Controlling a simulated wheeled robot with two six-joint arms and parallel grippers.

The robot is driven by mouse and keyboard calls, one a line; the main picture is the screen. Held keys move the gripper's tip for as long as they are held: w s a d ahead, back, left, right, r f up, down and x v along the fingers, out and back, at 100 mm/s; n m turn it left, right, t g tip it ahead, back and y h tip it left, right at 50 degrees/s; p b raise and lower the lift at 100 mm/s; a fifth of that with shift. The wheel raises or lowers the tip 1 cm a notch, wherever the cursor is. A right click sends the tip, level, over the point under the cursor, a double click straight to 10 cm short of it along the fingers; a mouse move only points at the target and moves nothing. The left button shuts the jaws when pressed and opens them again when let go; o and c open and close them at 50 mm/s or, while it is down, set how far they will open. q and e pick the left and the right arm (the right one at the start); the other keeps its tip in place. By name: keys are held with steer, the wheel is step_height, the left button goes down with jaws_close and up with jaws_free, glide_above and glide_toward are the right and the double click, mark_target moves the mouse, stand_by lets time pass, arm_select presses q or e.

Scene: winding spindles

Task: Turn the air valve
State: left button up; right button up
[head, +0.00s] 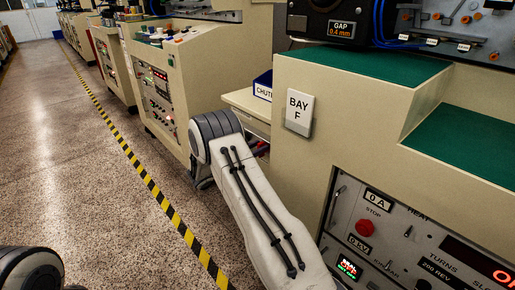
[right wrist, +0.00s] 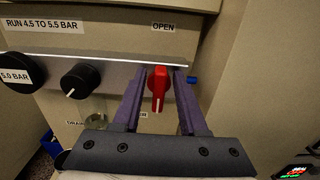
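The air valve's red handle (right wrist: 158,88) shows in the right wrist view, on a beige panel below an OPEN label (right wrist: 163,27). The handle's long end points down. My right gripper (right wrist: 161,76) is open, with one purple finger on each side of the handle. Small gaps seem to show between handle and fingers; I cannot tell whether either touches. In the head view my right arm reaches away beside the BAY F cabinet, and the valve is hidden. My left gripper is not in view.
A blue fitting (right wrist: 192,80) sits close right of the right finger. The BAY F cabinet (head: 300,165) stands right of my arm; the aisle floor (head: 70,180) is clear.

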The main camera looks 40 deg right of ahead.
jaws_close()
steer(key=shift+s+f+m+b, duration=0.3)
steer(key=shift+f+m+b, duration=0.05)
steer(key=shift+m+b, duration=2.7)
steer(key=shift+s+f+m+b, duration=0.3)
steer(key=shift+f+m+b, duration=0.05)
steer(key=shift+m+b, duration=2.65)
steer(key=shift+s+f+m+b, duration=0.3)
steer(key=shift+f+m+b, duration=0.05)
steer(key=shift+m+b, duration=2.7)
steer(key=shift+o, duration=1.5)
jaws_free()
steer(key=shift+r, duration=0.1)
